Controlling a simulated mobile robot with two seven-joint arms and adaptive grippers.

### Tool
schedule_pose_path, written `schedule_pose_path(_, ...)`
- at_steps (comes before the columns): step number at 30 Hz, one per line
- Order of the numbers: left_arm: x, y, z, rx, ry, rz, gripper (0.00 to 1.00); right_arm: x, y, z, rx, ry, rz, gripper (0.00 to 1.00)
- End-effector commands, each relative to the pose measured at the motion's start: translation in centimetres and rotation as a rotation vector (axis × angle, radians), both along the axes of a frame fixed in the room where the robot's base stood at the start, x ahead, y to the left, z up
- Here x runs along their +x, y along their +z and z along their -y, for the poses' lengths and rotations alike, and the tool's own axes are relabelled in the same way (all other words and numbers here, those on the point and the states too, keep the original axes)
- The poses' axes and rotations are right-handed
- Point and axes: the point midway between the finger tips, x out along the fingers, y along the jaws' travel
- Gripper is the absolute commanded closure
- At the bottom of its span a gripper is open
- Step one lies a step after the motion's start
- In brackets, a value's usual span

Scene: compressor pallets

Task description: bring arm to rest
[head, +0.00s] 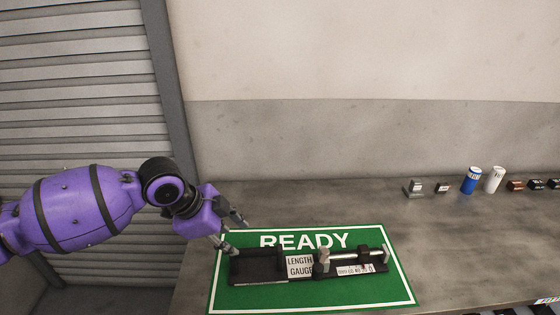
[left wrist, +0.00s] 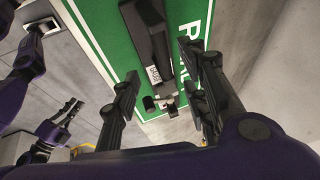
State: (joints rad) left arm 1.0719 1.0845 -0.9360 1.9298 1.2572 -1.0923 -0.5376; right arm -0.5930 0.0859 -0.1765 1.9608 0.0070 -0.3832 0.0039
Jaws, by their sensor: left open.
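My left gripper (head: 232,231) is open and empty, above the left end of the black length gauge (head: 256,268) in the head view. In the left wrist view the fingers of my left gripper (left wrist: 163,103) stand wide apart, with part of the gauge (left wrist: 150,40) showing beyond and between them. I cannot tell whether a finger touches the gauge. The gauge lies on the green READY mat (head: 395,276). A purple arm, seemingly my right one, shows at the left of the left wrist view; its gripper (left wrist: 72,128) is too small to judge.
The mat lies on a grey worktop (head: 450,235). A blue can (head: 470,181), a white can (head: 494,180) and several small blocks stand at the back right. A wall rises behind, and a ribbed shutter (head: 80,90) is at the left.

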Motion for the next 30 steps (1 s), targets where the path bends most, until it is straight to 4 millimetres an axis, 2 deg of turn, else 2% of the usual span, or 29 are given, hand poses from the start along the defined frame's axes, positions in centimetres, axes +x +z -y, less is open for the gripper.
schedule_pose_path(3,0.0,0.0,0.0,0.0,0.0,0.0,0.59,-0.9,-0.8,-0.3,0.006,0.004,-0.025,1.0)
schedule_pose_path(7,-3.0,-3.4,1.7,-0.021,-0.001,-0.04,0.59,-1.2,-0.9,-0.3,0.006,0.003,-0.029,1.0)
schedule_pose_path(12,-8.7,-8.3,4.6,-0.076,0.049,-0.099,0.59,-1.0,-0.8,-0.3,0.006,0.003,-0.026,1.0)
schedule_pose_path(18,-15.3,-12.3,6.1,-0.158,0.236,-0.16,0.59,-1.0,-0.8,-0.3,0.006,0.005,-0.026,1.0)
schedule_pose_path(23,-19.8,-14.5,4.6,-0.196,0.479,-0.213,0.59,-1.0,-0.8,-0.3,0.005,0.005,-0.025,1.0)
schedule_pose_path(26,-22.8,-15.8,2.3,-0.195,0.671,-0.249,0.59,-0.9,-0.8,-0.3,0.004,0.005,-0.025,1.0)
schedule_pose_path(30,-27.4,-17.3,-2.3,-0.154,0.949,-0.293,0.59,-0.9,-0.7,-0.3,0.004,0.005,-0.024,1.0)
